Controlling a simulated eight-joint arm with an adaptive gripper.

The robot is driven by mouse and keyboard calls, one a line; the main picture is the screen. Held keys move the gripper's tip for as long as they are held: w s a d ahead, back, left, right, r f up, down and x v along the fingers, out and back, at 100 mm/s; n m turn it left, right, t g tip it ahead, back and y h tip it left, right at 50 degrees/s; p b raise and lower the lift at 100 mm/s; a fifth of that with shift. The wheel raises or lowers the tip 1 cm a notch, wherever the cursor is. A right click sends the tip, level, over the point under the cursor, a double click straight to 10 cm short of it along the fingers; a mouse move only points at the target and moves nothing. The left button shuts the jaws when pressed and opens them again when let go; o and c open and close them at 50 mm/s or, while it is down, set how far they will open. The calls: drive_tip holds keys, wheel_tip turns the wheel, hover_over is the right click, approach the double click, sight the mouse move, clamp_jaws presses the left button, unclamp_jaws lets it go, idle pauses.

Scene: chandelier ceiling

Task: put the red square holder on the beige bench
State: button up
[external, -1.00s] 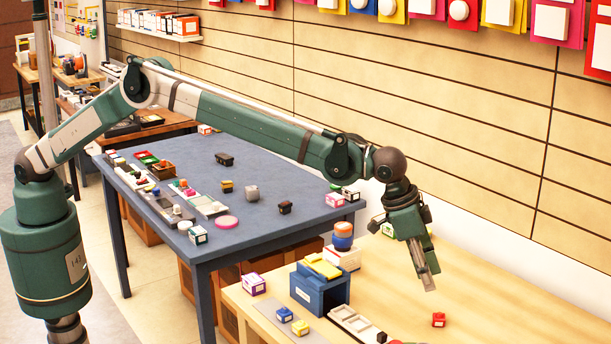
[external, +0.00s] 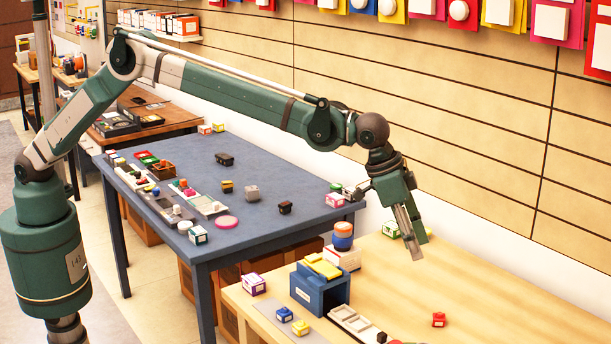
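A small red square piece (external: 438,319) with a darker top rests on the beige bench (external: 480,285) at the lower right; it looks like the red square holder, but it is too small to be sure. My gripper (external: 417,253) hangs above the bench, up and to the left of the red piece and apart from it, with its fingers tilted downward. I see nothing between the fingers, but they are seen edge-on and I cannot tell their gap.
A blue box with a yellow top (external: 320,284), a white tray (external: 355,325) and a white box under a blue and orange stack (external: 342,255) stand on the bench's left part. A blue-grey table (external: 265,170) with several small items is behind. The bench around the red piece is clear.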

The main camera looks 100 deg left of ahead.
drive_tip(key=s+a+r, duration=0.4)
drive_tip(key=s+r, duration=0.4)
drive_tip(key=s, duration=0.4)
drive_tip(key=s+a+r+t, duration=0.1)
drive_tip(key=s+a+r, duration=0.4)
drive_tip(key=s+r, duration=0.5)
drive_tip(key=s+a+r, duration=0.4)
drive_tip(key=s+r, duration=0.2)
drive_tip(key=s, duration=0.9)
drive_tip(key=s+a+f, duration=0.1)
drive_tip(key=s+a, duration=0.1)
drive_tip(key=s, duration=0.9)
drive_tip(key=s+a+f, duration=0.1)
drive_tip(key=s+a, duration=0.2)
drive_tip(key=s, duration=0.8)
drive_tip(key=s+a+f, duration=0.1)
drive_tip(key=s+f, duration=0.4)
drive_tip(key=s, duration=0.4)
drive_tip(key=s+a+f+t, duration=0.1)
drive_tip(key=s+f, duration=0.5)
drive_tip(key=s, duration=0.4)
drive_tip(key=shift+s+f, duration=0.2)
drive_tip(key=shift+s, duration=0.1)
